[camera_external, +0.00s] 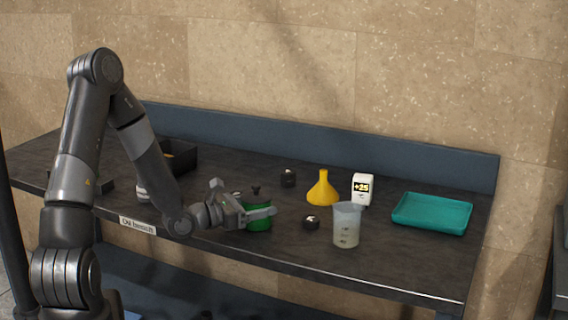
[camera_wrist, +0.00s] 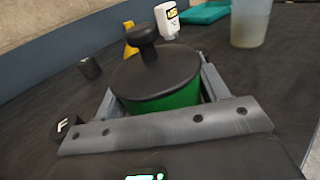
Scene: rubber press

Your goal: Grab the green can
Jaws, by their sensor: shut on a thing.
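The green can (camera_external: 258,222) stands upright on the dark bench top. It has a black lid with a round knob and also shows in the wrist view (camera_wrist: 170,98), filling the space between the jaws. My gripper (camera_external: 262,214) reaches in from the left, low over the bench, with its fingers around the can's body. In the wrist view my gripper (camera_wrist: 160,95) has one finger on each side of the can, shut on it. The can's lower part is hidden by the gripper's front edge in the wrist view.
A clear beaker (camera_external: 346,225), a yellow funnel (camera_external: 323,190), a white display device (camera_external: 362,188) and small black objects (camera_external: 311,222) (camera_external: 288,177) stand to the right. A teal tray (camera_external: 432,213) lies at the far right. A black bin (camera_external: 178,156) is behind my arm.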

